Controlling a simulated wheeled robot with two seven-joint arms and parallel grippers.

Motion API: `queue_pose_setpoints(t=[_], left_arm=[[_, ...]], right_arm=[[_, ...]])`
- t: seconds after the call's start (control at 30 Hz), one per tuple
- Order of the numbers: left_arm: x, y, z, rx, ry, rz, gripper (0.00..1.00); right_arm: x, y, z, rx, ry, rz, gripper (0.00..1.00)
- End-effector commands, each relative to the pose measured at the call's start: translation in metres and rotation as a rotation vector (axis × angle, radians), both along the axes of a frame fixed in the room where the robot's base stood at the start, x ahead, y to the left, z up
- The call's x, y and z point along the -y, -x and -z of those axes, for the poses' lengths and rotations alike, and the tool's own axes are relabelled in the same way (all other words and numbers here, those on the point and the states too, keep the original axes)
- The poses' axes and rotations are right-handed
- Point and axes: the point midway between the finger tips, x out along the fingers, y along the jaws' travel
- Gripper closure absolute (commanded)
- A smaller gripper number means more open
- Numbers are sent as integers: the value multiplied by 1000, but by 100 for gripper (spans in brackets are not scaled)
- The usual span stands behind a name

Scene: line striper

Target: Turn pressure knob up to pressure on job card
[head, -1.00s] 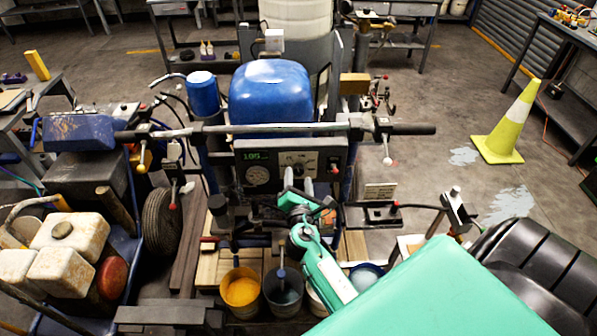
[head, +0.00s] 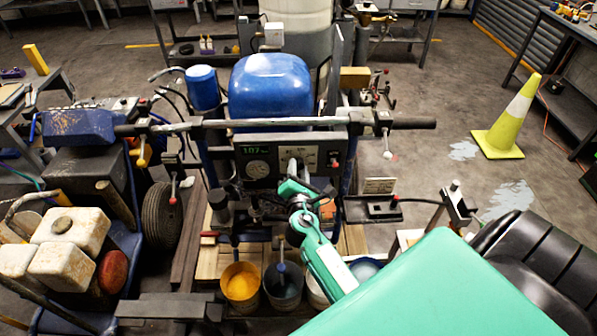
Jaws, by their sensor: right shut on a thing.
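The striper's dark control panel (head: 329,150) faces me below the handlebar, with a green digital display (head: 254,150), a round gauge (head: 258,171) and a pale plate (head: 309,152). My right gripper (head: 296,166) reaches up to the panel at this plate and is shut on the pressure knob, which its fingers mostly hide. The display's digits are small and I cannot read them surely. A small pale card with print (head: 379,185) stands to the right of the panel; I cannot tell if it is the job card. My left gripper is not in view.
The blue tank (head: 270,90) and the handlebar (head: 412,126) are above the panel. Paint buckets (head: 240,288) stand below it. A cart with white jugs (head: 72,233) is at the left. A yellow cone (head: 498,143) stands on open floor at the right.

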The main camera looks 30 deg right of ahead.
Motion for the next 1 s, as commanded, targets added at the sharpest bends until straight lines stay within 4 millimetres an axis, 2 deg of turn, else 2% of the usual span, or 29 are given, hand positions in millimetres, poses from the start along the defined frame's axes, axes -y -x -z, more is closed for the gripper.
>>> queue_pose_setpoints(t=[0.03,0.3,0.33,0.4,0.43,0.77,0.87,1.0], left_arm=[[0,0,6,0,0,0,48],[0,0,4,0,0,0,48],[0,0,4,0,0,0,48],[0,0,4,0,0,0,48],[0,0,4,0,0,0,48],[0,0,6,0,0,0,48],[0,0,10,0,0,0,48],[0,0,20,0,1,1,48]], right_arm=[[0,0,3,12,-18,1,93],[0,0,1,17,-31,0,93],[0,0,1,17,-30,0,64],[0,0,1,17,-30,0,50],[0,0,1,17,-30,0,48],[-2,3,1,18,-29,0,48],[-7,11,3,17,-30,-1,48],[-20,32,6,16,-31,-2,48]])
